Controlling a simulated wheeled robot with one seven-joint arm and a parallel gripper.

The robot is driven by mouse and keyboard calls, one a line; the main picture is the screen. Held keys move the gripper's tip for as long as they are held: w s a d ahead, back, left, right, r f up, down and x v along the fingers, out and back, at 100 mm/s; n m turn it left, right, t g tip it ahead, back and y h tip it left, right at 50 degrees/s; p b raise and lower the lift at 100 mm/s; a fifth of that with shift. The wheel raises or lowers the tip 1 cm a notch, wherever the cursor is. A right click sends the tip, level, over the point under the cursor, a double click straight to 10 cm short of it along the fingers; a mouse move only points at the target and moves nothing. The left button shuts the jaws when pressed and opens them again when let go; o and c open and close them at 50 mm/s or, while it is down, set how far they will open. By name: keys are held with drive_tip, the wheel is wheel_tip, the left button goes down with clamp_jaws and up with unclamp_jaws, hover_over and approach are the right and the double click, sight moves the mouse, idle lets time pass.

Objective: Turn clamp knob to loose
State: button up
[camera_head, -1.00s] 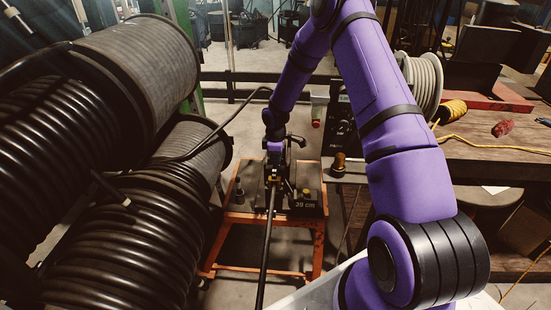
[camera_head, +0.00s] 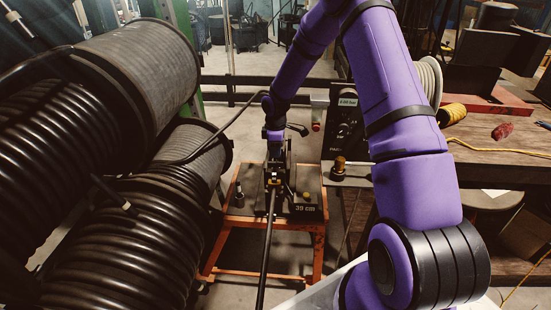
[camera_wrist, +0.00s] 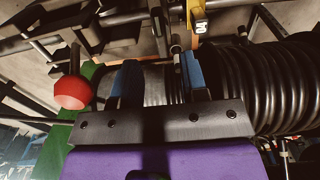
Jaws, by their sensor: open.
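My gripper (camera_head: 276,146) is above the orange cart, over the black clamping device (camera_head: 277,172) that holds the black hose (camera_head: 267,240). The hose runs toward me from the device. In the wrist view my gripper (camera_wrist: 160,64) shows two blue fingers spread apart with nothing clearly held between them. A small dark rod with a pale tip (camera_wrist: 175,44) stands near the right finger. A yellow part with a dark mark (camera_wrist: 197,20) is above it. I cannot tell which part is the clamp knob. A red ball (camera_wrist: 72,92) on a dark rod is left of the fingers.
Large hose reels (camera_head: 150,70) crowd the left. A wooden workbench (camera_head: 495,160) is at the right.

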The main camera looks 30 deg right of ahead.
sight(276, 162)
wheel_tip(276, 162, up, 5)
drive_tip(key=shift+f, duration=0.1)
idle(0.7)
